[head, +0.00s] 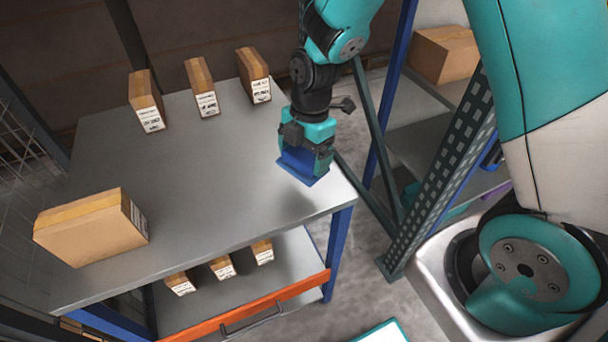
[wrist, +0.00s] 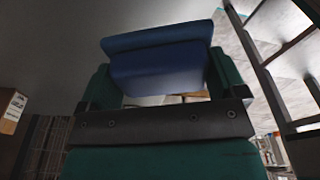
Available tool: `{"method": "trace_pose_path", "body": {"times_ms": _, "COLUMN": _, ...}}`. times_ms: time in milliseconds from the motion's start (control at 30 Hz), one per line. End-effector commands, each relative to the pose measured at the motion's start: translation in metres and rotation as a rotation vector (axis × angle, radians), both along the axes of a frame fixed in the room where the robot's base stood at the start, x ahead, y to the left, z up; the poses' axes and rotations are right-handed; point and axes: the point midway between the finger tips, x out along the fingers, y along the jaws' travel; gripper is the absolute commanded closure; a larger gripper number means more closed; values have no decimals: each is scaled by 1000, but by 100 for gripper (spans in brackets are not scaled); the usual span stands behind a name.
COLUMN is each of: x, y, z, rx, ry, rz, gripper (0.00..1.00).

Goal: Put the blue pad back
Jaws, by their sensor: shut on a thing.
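The blue pad (head: 303,167) is in my gripper (head: 306,152), near the right edge of the grey tabletop in the head view. The jaws are shut on it. In the wrist view the blue pad (wrist: 160,65) sits between the two green fingers of my gripper (wrist: 158,85). In the head view the pad appears at or just above the table surface; I cannot tell whether it touches. The jaws hide part of the pad.
The grey table (head: 200,190) holds a large carton (head: 92,228) at front left and three small labelled boxes (head: 202,86) along the back. More small boxes (head: 222,267) stand on the shelf below. A perforated post (head: 440,180) rises at right. The table's middle is clear.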

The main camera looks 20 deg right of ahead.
Motion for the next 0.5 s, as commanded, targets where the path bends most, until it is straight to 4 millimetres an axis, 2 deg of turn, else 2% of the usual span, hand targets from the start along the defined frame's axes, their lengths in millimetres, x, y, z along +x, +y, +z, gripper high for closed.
{"method": "trace_pose_path", "body": {"times_ms": 100, "x": 0, "y": 0, "z": -21, "rx": -1, "ry": 2, "rz": -1, "gripper": 32}}
{"method": "trace_pose_path", "body": {"times_ms": 267, "x": 0, "y": 0, "z": -34, "rx": 0, "ry": 1, "rz": -1, "gripper": 32}}
{"method": "trace_pose_path", "body": {"times_ms": 500, "x": 0, "y": 0, "z": -66, "rx": -1, "ry": 2, "rz": -2, "gripper": 32}}
